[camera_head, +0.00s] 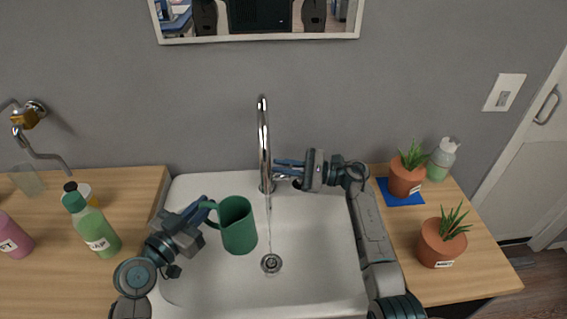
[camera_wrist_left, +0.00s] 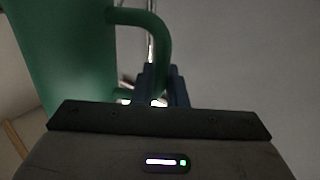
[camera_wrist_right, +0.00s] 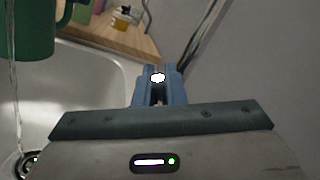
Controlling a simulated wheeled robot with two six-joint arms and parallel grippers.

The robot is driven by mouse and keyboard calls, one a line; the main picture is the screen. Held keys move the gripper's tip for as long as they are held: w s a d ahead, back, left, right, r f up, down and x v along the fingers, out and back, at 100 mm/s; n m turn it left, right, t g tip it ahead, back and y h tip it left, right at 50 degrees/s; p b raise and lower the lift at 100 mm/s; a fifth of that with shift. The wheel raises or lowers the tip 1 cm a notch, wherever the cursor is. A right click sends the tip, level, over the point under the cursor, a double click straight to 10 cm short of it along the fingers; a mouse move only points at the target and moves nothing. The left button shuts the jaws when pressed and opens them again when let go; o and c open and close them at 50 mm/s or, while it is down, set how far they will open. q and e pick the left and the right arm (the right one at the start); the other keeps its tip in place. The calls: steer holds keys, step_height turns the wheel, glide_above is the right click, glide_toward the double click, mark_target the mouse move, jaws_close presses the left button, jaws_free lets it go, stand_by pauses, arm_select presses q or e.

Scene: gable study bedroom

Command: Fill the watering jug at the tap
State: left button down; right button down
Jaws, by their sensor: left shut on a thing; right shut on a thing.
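The green watering jug (camera_head: 238,232) is held over the sink basin (camera_head: 315,260), roughly upright. My left gripper (camera_head: 205,207) is shut on its handle, which shows in the left wrist view (camera_wrist_left: 158,28). The chrome tap (camera_head: 264,140) stands at the back of the sink. A thin stream of water (camera_head: 269,222) runs down from it to the drain (camera_head: 271,263), passing just right of the jug; it also shows in the right wrist view (camera_wrist_right: 14,90). My right gripper (camera_head: 280,170) is shut on the tap lever, a bright piece between its fingers (camera_wrist_right: 158,77). The jug's inside is dark; any water in it cannot be seen.
On the left counter stand a green bottle (camera_head: 93,226), a pink bottle (camera_head: 12,238) and a clear glass (camera_head: 27,180). On the right are two potted plants (camera_head: 405,180) (camera_head: 438,246), a blue mat (camera_head: 386,197) and a soap bottle (camera_head: 441,161). A mirror (camera_head: 260,39) hangs above.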

stand_by(0.4)
steer(key=c, duration=1.5)
jaws_free()
steer(key=shift+d, duration=0.15)
steer(key=v, duration=0.7)
steer(key=shift+d, duration=0.15)
